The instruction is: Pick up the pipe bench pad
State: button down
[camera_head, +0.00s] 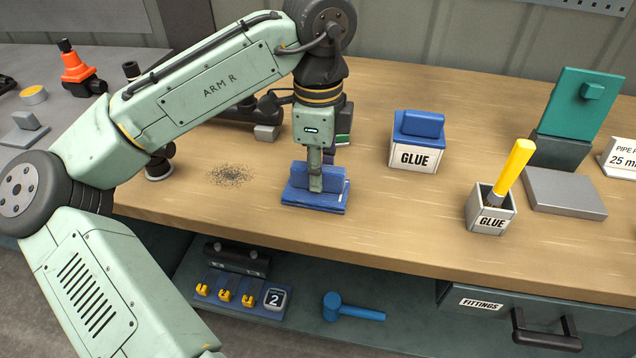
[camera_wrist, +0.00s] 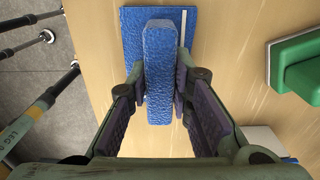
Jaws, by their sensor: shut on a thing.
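The blue pad (camera_head: 300,197) is at the front middle of the wooden bench, with a flat base and a raised upright grip. My gripper (camera_head: 318,180) comes down from above and is shut on that grip. In the wrist view the pad's raised grip (camera_wrist: 159,65) stands between the two fingers of my gripper (camera_wrist: 160,90), and its flat blue base with a pale stripe shows behind it. The base looks at or very near the bench top; I cannot tell whether it touches.
A glue box (camera_head: 414,158) with a blue pad on top stands right of my gripper. A glue pot (camera_head: 491,222) with a yellow-handled brush is farther right. Dark specks (camera_head: 232,175) lie left on the bench. A blue mallet (camera_head: 355,309) lies on the shelf below.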

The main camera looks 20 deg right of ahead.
dwell(0.3)
jog(key=shift+r, duration=0.9)
jog(key=shift+s+a+r+b, duration=0.15)
jog(key=shift+s+r, duration=0.05)
jog(key=shift+r, duration=0.25)
jog(key=shift+s+a+r+b, duration=0.15)
jog(key=shift+r, duration=0.3)
jog(key=s+a+r+b, duration=0.1)
jog(key=s+a, duration=0.7)
jog(key=s, duration=0.4)
jog(key=shift+s+a+r, duration=0.2)
jog(key=shift+a+r, duration=0.05)
jog(key=shift+a, duration=0.1)
